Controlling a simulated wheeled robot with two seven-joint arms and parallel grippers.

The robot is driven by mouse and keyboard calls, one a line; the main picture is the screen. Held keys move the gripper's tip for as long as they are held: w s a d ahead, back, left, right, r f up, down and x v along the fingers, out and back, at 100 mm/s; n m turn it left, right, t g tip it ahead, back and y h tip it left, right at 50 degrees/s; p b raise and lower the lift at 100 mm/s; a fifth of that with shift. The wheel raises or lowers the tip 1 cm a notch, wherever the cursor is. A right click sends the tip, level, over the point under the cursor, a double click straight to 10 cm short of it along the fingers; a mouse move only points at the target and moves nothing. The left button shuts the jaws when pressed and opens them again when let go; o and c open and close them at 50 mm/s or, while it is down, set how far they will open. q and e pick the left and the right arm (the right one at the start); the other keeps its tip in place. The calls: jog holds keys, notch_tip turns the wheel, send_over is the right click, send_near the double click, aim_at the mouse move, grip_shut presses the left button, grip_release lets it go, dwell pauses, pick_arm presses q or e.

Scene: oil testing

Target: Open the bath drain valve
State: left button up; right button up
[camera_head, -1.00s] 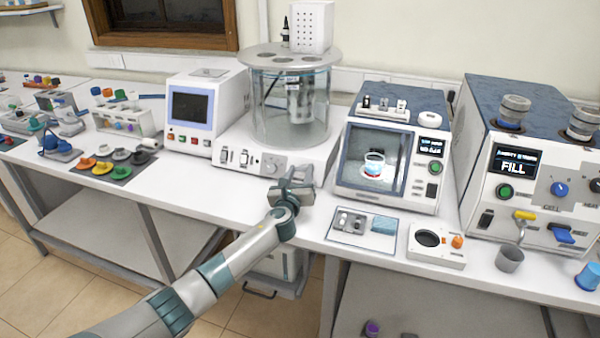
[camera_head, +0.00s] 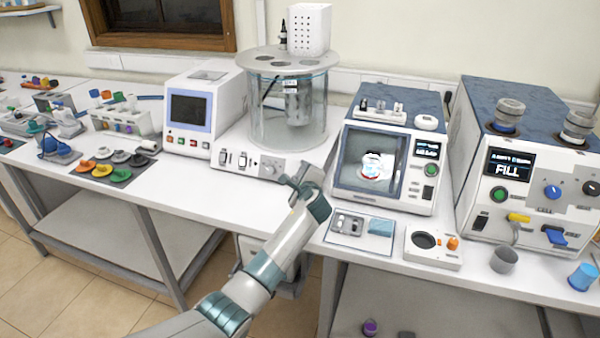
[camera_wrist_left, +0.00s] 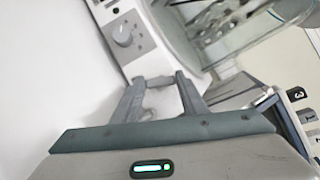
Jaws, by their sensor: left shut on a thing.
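The bath is a clear glass cylinder (camera_head: 288,118) on a white base (camera_head: 236,172) with switches and a round knob on its front. In the left wrist view its knob (camera_wrist_left: 123,35) is at the upper left and the glass (camera_wrist_left: 195,35) above. My left gripper (camera_head: 297,181) is at the right front corner of the base. In the left wrist view its fingers (camera_wrist_left: 160,82) are some way apart, shut on a small grey part, the drain valve's handle, mostly hidden by the fingers. My right gripper is not in view.
A white device with a glass window (camera_head: 372,165) stands close to the right of the gripper. A tray with small parts (camera_head: 346,226) lies in front of it. A grey cup (camera_head: 503,260) stands further right.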

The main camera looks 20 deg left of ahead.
pick_arm(q)
jog(key=n+g+p, duration=0.1)
jog(key=n+g, duration=0.1)
jog(key=n, duration=0.2)
jog(key=shift+n, duration=0.3)
dwell(0.4)
jog(key=o, duration=1)
jog(key=shift+r, duration=0.1)
jog(key=shift+o, duration=0.2)
jog(key=b+v, duration=0.2)
jog(key=v, duration=1.5)
jog(key=shift+r+b, duration=0.2)
jog(key=shift+b, duration=0.15)
jog(key=shift+s, duration=0.1)
